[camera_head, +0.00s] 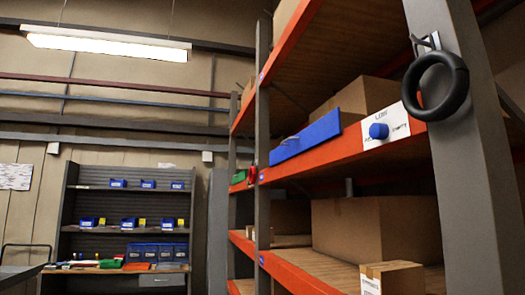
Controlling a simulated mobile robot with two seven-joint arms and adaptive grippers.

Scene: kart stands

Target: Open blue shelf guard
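The blue shelf guard (308,137) is a long flat blue panel standing along the front edge of the middle orange shelf beam (325,155). A small grey handle-like piece shows near its left part. A white label plate (398,124) with a round blue knob (379,131) sits to its right on the same beam. Neither of my grippers shows in this view.
A grey rack post (463,165) with a black ring (436,86) on a hook stands at the right. Cardboard boxes (375,230) fill the shelves. A green panel (239,176) sits farther along. A grey workbench shelf (125,207) with blue bins stands at the back left.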

